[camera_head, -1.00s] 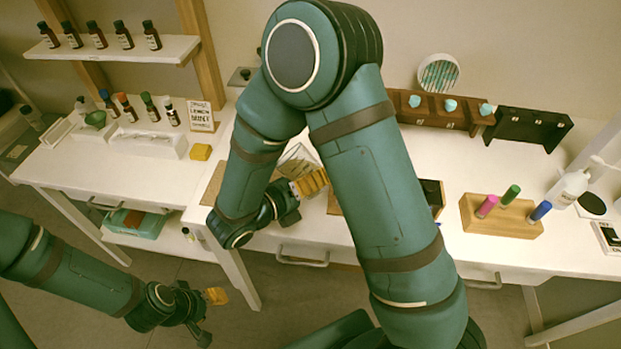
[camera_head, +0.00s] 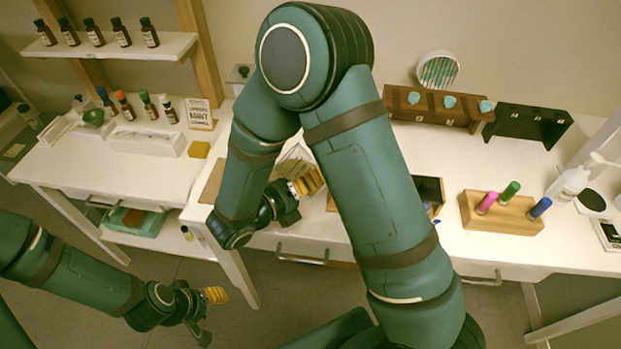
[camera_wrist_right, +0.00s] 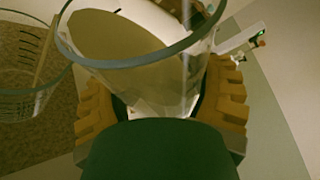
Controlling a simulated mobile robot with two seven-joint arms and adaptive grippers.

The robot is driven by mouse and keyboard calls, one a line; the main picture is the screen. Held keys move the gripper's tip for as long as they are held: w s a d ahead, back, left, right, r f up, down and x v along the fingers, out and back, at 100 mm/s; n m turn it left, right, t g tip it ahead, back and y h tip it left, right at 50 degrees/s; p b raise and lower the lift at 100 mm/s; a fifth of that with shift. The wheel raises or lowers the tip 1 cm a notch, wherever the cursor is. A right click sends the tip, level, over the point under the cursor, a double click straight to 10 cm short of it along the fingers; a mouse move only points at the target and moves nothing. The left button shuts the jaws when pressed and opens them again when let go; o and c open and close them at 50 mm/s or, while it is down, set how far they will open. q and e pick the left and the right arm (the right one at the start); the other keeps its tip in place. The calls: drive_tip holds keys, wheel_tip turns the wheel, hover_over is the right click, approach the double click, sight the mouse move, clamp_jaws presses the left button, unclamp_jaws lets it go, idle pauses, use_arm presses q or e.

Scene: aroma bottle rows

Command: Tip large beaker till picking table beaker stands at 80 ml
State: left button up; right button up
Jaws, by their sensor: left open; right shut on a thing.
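The large clear glass beaker (camera_wrist_right: 165,85) is held between the orange finger pads of my right gripper (camera_wrist_right: 160,108), its wide rim near the camera. It looks tilted, and pale liquid seems to lie inside; its level cannot be read. The table beaker (camera_wrist_right: 22,75), clear with dark graduation marks, stands to its left on a brown mat (camera_wrist_right: 60,135); its level is not readable. In the head view my right gripper (camera_head: 308,182) is beside a partly hidden glass shape (camera_head: 295,160). My left gripper (camera_head: 210,314) is open and empty, low in front of the tables.
My right arm hides much of the table's middle. A wooden block (camera_head: 500,214) with coloured tubes and a white bottle (camera_head: 569,184) stand on the right. A dark wooden rack (camera_head: 432,110) is at the back. A yellow block (camera_head: 199,150) lies on the left table.

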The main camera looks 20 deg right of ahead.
drive_tip(key=shift+r, duration=0.2)
drive_tip(key=shift+f+p, duration=0.2)
drive_tip(key=shift+p, duration=0.15)
idle(0.6)
drive_tip(key=shift+r+n+h+p, duration=0.4)
drive_tip(key=shift+r+n+p, duration=0.3)
drive_tip(key=shift+p, duration=1.7)
idle(4.5)
